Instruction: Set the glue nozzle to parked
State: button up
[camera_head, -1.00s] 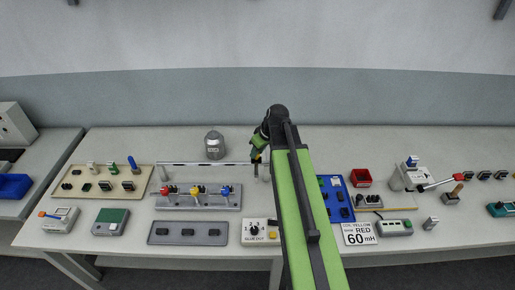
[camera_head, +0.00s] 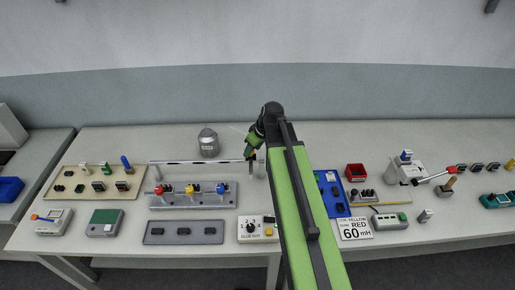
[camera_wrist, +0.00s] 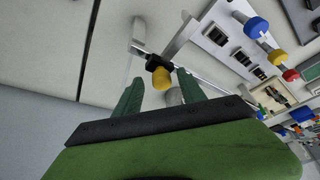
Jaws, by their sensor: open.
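A black collar with a yellow knob (camera_wrist: 159,75), which looks like the glue nozzle's slider, sits on a thin metal rail (camera_wrist: 199,74) in the wrist view. My gripper (camera_wrist: 161,82) is open, one green finger to each side of the knob in the picture; contact cannot be made out. In the head view the rail (camera_head: 200,162) runs along the back of the table, and my gripper (camera_head: 252,157) is at its right end. My gripper and arm partly hide that end. A white box with a dial, marked with glue lettering (camera_head: 257,229), stands at the front.
A grey board (camera_head: 193,201) with red, yellow and blue valves lies in front of the rail. A grey canister (camera_head: 209,143) stands behind it. A blue board (camera_head: 333,195) and a red bin (camera_head: 356,172) are right of my arm. The table behind the rail is mostly clear.

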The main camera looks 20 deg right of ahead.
jog(key=p+v, duration=1.6)
jog(key=v, duration=0.1)
jog(key=shift+s, duration=0.2)
jog(key=shift+d+r, duration=0.1)
jog(key=s+a+f+m+g+b, duration=0.2)
jog(key=a+f+b, duration=0.7)
jog(key=f, duration=0.1)
jog(key=s+a+f+m+g+h+b, duration=0.1)
jog(key=s+a+f+m+g+b, duration=0.1)
jog(key=a+f+b, duration=0.7)
notch_tip(320, 180, down, 2)
jog(key=shift+s+f+h+b, duration=0.1)
jog(key=shift+s+h+b, duration=0.2)
jog(key=shift+s+b, duration=0.4)
